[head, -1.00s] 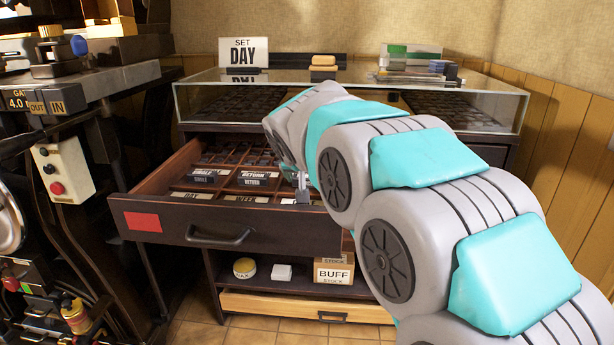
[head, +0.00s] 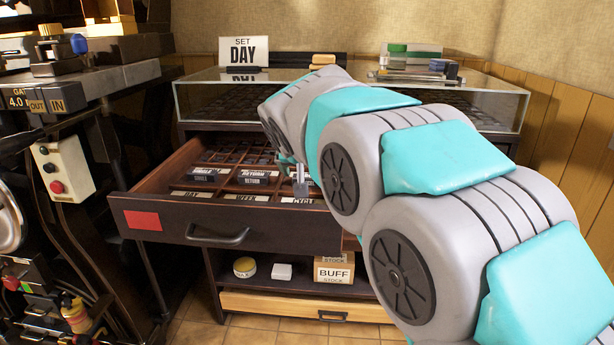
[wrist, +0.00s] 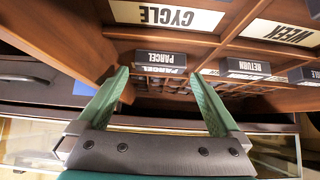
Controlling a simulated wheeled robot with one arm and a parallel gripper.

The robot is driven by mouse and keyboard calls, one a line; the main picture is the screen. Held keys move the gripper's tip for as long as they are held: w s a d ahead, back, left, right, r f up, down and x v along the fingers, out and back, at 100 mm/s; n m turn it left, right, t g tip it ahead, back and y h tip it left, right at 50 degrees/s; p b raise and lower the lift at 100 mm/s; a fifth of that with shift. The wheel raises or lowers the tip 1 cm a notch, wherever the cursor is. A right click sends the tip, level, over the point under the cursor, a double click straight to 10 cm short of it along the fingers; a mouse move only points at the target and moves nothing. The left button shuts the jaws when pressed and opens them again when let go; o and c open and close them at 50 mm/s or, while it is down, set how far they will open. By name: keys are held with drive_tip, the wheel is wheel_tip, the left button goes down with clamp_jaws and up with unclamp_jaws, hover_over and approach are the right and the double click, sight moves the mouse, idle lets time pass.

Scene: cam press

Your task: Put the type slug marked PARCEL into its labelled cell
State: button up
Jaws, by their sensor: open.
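In the wrist view the PARCEL slug (wrist: 161,58), a dark block with white lettering on two faces, sits in the wooden drawer (wrist: 225,48). My gripper (wrist: 160,74) is open, with its two green fingers on either side of the slug's near side. No contact is clear, and nothing is held. In the head view my gripper (head: 299,186) is over the right part of the open drawer (head: 160,207); the arm hides that part, and I cannot make out the PARCEL slug there. I cannot pick out a separate PARCEL cell label.
The RETURN slug (wrist: 248,66) lies beside PARCEL; a SINGLE slug (head: 203,175) is further left in the head view. DAY, WEEK and CYCLE (wrist: 165,15) strips line the drawer front. Wooden dividers surround the slugs. A glass case (head: 230,100) stands behind the drawer.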

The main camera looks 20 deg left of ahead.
drive_tip(key=v, duration=0.9)
drive_tip(key=shift+s, duration=0.1)
